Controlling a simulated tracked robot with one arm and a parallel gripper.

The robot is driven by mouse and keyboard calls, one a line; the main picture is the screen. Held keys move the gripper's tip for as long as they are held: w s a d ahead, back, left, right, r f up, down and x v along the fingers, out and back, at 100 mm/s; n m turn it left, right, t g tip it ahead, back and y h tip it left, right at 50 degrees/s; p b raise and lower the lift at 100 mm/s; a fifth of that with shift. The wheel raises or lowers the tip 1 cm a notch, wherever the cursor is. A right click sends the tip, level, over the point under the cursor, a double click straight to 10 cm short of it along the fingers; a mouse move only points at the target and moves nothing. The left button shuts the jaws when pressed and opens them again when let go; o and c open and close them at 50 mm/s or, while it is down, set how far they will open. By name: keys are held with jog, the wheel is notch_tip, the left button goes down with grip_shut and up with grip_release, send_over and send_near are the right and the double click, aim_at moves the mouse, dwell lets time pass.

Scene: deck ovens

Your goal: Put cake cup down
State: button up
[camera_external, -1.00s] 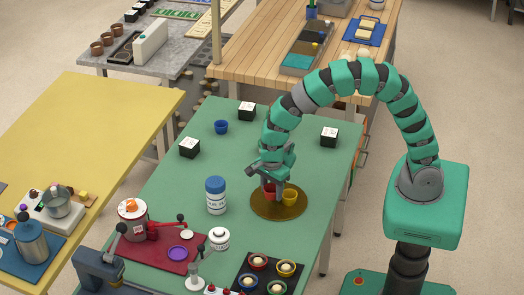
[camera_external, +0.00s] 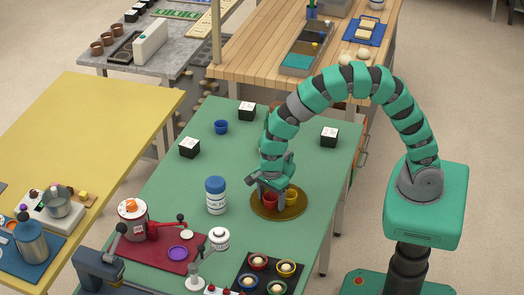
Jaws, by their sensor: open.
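A red cake cup (camera_external: 270,200) stands on a round brown-gold plate (camera_external: 278,214) on the green table. A yellow cup (camera_external: 291,197) stands beside it on the same plate. My gripper (camera_external: 270,191) is open, right at the red cup's top, with its fingers pointing down. The fingers partly cover the red cup, and I cannot tell whether they touch it. A blue cup (camera_external: 221,127) stands apart near the back left of the green table.
A white bottle with a blue lid (camera_external: 216,196) stands left of the plate. Black-and-white boxes (camera_external: 189,148) stand around the back of the table. A dark tray (camera_external: 240,272) with several filled cups is at the front. The table's middle (camera_external: 215,160) is clear.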

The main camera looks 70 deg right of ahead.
notch_tip(320, 180, up, 12)
jog(key=shift+r, duration=0.15)
dwell(0.4)
jog(key=w+d+r+n+t, duration=0.2)
jog(key=d+r+n+t, duration=0.15)
jog(key=r, duration=0.55)
jog(key=w+d+r+n+t+y, duration=0.1)
jog(key=w+d+r+n+t, duration=0.2)
jog(key=r, duration=0.5)
jog(key=w+d+r+n+t, duration=0.1)
jog(key=d+r+n+t, duration=0.15)
jog(key=r+n, duration=0.45)
jog(key=s+d+r+n+t, duration=0.2)
jog(key=s+d+r+n, duration=0.1)
jog(key=r, duration=0.6)
jog(key=s+d+r+n+t, duration=0.2)
jog(key=s+d+r+n, duration=0.1)
jog(key=r, duration=0.6)
jog(key=s+d+r+n+t+h, duration=0.1)
jog(key=s+d+r+n+t, duration=0.1)
jog(key=d+r, duration=0.3)
notch_tip(320, 180, up, 5)
jog(key=shift+s+f+n, duration=0.2)
jog(key=shift+s+n, duration=0.2)
jog(key=shift+n, duration=0.05)
